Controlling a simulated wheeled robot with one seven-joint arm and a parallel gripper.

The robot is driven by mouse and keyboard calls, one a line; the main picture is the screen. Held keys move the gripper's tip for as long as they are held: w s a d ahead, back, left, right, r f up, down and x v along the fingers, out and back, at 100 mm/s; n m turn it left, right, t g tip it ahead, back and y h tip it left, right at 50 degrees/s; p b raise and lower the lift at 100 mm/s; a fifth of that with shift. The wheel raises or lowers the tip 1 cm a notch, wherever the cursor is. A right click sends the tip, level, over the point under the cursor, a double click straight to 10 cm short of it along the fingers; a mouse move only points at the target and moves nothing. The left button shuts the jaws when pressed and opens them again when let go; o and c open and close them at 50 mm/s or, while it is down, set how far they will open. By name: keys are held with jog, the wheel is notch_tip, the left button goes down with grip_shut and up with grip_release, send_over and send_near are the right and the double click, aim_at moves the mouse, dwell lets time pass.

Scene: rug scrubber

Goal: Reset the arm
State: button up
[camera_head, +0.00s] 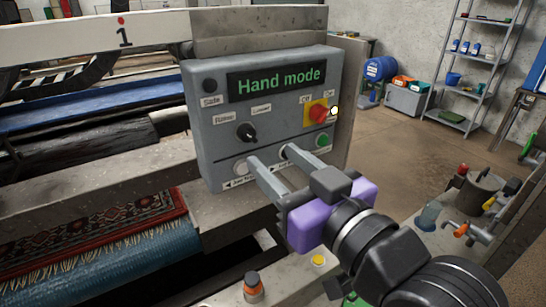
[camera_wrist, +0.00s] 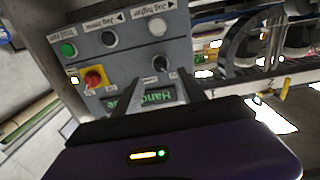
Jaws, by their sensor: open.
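My gripper (camera_head: 268,155) is open and empty in front of the lower part of the grey control panel (camera_head: 215,130), its two grey fingers apart. Whether the fingertips touch the panel I cannot tell. In the wrist view the fingers (camera_wrist: 163,78) point at the panel (camera_wrist: 130,58), which appears upside down. The panel screen (camera_head: 275,82) reads "Hand mode" in green. A black selector knob (camera_head: 246,131), a red switch on a yellow plate (camera_head: 318,113) and a green button (camera_head: 322,140) are on its face. The jog buttons, one white (camera_wrist: 157,28) and one dark (camera_wrist: 108,38), show in the wrist view.
A patterned red rug (camera_head: 95,232) lies at the left on the machine, beside a blue roller (camera_head: 110,262). An orange-topped knob (camera_head: 253,286) stands below the panel. Valves and fittings (camera_head: 470,228) stand at the right. Open floor (camera_head: 415,150) lies behind, before shelves (camera_head: 478,65).

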notch_tip(320, 180, up, 4)
jog(key=d+m+t, duration=0.1)
jog(key=d+t, duration=0.1)
jog(key=s+d+f+m+t+h, duration=0.4)
jog(key=s+d+f+m+h, duration=0.25)
jog(key=d+f, duration=0.5)
jog(key=s+d+f+g+h, duration=0.1)
jog(key=s+d+f+g, duration=0.2)
jog(key=s+f, duration=0.7)
jog(key=s+d+f+g+h, duration=0.2)
jog(key=s+f, duration=0.8)
jog(key=s, duration=0.7)
jog(key=shift+s+d+g, duration=0.2)
jog(key=shift+d+g, duration=0.4)
jog(key=shift+d, duration=0.5)
